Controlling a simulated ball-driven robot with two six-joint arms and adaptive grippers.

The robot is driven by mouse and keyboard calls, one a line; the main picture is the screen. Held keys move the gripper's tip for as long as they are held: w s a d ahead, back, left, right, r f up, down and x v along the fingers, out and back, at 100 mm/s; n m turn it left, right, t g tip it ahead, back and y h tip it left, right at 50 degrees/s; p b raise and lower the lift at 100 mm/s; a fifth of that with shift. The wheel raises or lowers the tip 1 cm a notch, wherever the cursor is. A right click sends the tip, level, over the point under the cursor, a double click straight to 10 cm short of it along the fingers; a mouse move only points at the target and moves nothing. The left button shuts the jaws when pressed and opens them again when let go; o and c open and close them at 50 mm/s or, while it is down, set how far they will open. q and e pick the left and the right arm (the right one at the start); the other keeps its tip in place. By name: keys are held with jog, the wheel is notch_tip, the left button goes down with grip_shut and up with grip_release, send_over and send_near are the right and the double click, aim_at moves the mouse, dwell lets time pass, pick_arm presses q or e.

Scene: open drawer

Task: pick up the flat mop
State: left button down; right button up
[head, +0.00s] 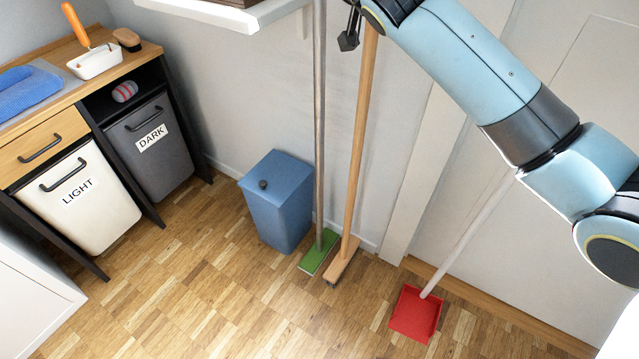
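The flat mop (319,140) leans upright against the wall in the middle of the head view. It has a thin grey pole and a flat green head on the wooden floor. The top of its pole runs out of the picture. My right arm comes in from the upper right, and a dark part of my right gripper (348,41) shows at the top edge, just right of the mop pole. Most of this gripper is cut off or hidden, so its opening cannot be seen. My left gripper is not in view.
A wooden broom (358,150) leans just right of the mop. A blue bin (280,205) stands left of it, and a red dustpan (415,314) lies to the right. A white shelf (225,12) juts out above. A laundry cabinet (90,85) is at left; the front floor is clear.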

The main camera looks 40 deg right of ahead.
grip_shut()
jog(key=shift+r, duration=0.15)
dwell(0.4)
